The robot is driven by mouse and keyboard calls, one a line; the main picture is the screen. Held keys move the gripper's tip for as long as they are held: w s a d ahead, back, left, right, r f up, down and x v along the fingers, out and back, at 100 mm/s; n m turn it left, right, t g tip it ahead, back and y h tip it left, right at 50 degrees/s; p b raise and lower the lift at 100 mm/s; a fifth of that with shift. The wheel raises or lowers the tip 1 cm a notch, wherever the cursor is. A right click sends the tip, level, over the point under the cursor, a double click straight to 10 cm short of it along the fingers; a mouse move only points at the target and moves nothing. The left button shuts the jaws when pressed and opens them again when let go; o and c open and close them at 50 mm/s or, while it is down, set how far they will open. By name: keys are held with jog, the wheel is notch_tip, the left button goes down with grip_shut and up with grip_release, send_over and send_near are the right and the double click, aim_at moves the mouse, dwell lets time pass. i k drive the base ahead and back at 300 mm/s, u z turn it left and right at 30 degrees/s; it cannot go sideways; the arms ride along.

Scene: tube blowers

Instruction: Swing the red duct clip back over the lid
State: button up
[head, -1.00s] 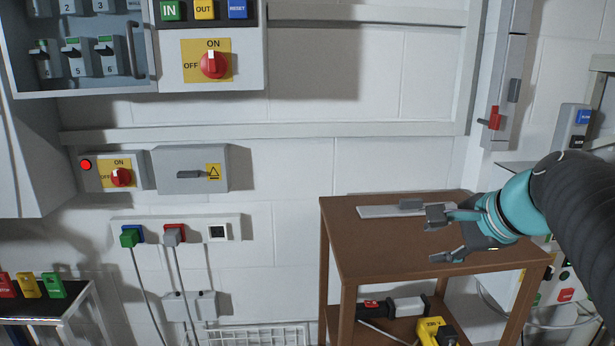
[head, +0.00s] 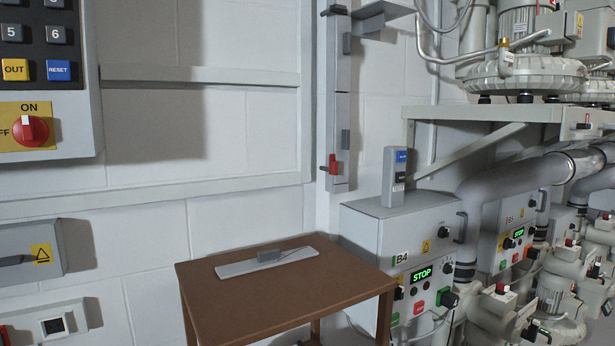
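The red duct clip (head: 333,164) is at the lower end of a narrow grey vertical duct on the wall, right of centre in the head view. The duct's lower cover (head: 341,112), seemingly the lid, has a dark grey block handle (head: 345,140). A second handle (head: 347,43) is on the upper section. My gripper is not in view.
A brown table (head: 280,305) stands in front of the wall; a flat pale strip (head: 240,268) with a grey block lies on it. Blowers and pipes fill the right.

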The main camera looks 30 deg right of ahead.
aim_at(332, 164)
jog(key=u, duration=0.15)
jog(key=k, duration=0.5)
jog(key=u, duration=0.6)
jog(key=k, duration=0.7)
jog(key=z, duration=1)
jog(key=i, duration=1)
jog(key=z, duration=0.75)
